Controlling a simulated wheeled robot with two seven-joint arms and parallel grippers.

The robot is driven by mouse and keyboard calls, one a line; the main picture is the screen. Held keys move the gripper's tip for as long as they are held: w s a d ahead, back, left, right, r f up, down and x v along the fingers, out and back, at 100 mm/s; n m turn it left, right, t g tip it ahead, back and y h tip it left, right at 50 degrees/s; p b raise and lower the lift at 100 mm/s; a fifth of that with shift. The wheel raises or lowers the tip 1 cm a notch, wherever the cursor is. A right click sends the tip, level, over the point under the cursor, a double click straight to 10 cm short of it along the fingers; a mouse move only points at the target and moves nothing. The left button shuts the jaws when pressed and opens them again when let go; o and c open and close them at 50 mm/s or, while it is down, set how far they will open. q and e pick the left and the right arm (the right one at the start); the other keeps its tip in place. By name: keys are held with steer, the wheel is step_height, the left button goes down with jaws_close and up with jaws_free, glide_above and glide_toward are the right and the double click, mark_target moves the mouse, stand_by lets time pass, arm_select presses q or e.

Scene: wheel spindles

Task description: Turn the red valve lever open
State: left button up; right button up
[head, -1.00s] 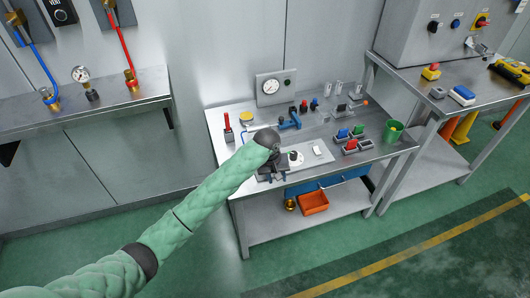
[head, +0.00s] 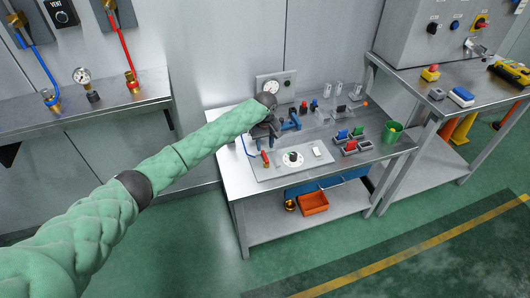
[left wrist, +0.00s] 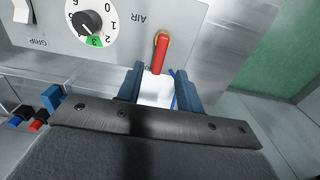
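The red valve lever (head: 265,158) stands on the pale control panel (head: 280,171) at the bench's front left. In the left wrist view the red lever (left wrist: 160,54) has a brass-coloured base beside the label "AIR". My left gripper (left wrist: 160,82) has its two blue-grey fingers apart, with a white patch showing between them. The lever's near end lies at or just beyond the gap between the fingertips; I cannot tell if they touch. In the head view my left gripper (head: 266,138) is just behind the lever, over the bench. My right gripper is in neither view.
A dial (head: 292,159) and a white switch (head: 318,152) share the panel. Behind are a gauge box (head: 288,82) and a blue clamp-like part (head: 291,122). Coloured blocks (head: 351,146) and a green cup (head: 392,131) stand to the right.

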mark_target(265, 156)
arm_select(q)
steer(key=shift+f+p, duration=0.7)
steer(key=shift+f, duration=2.05)
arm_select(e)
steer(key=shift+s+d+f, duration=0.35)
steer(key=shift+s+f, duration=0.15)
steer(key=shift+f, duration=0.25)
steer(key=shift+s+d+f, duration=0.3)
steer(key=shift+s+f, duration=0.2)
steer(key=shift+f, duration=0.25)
arm_select(q)
jaws_close()
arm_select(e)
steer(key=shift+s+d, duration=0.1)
